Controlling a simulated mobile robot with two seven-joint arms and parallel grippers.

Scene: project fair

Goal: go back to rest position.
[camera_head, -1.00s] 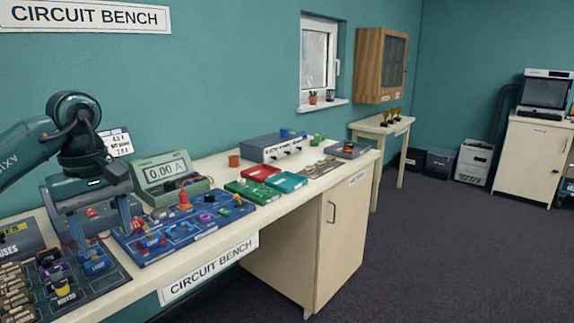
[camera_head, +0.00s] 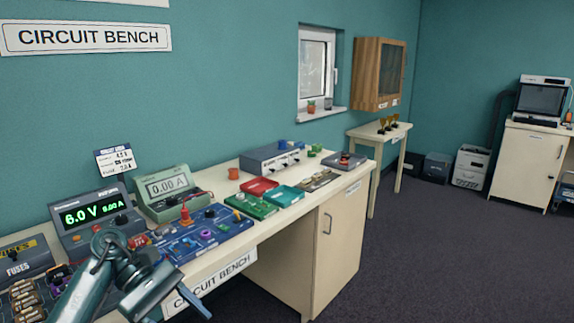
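My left gripper (camera_head: 174,307) is at the lower left, in front of the front edge of the circuit bench (camera_head: 225,265). Its arm rises from the bottom edge and bends down to it. The arm hides part of the blue circuit board (camera_head: 190,240) and of the dark fuse tray (camera_head: 57,273). My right gripper is not in view.
On the bench stand a power supply (camera_head: 78,222) reading 6.0 V, a green meter (camera_head: 165,202) reading 0.00 A, a red tray (camera_head: 259,188) and a teal tray (camera_head: 285,197). Open floor (camera_head: 430,250) lies to the right.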

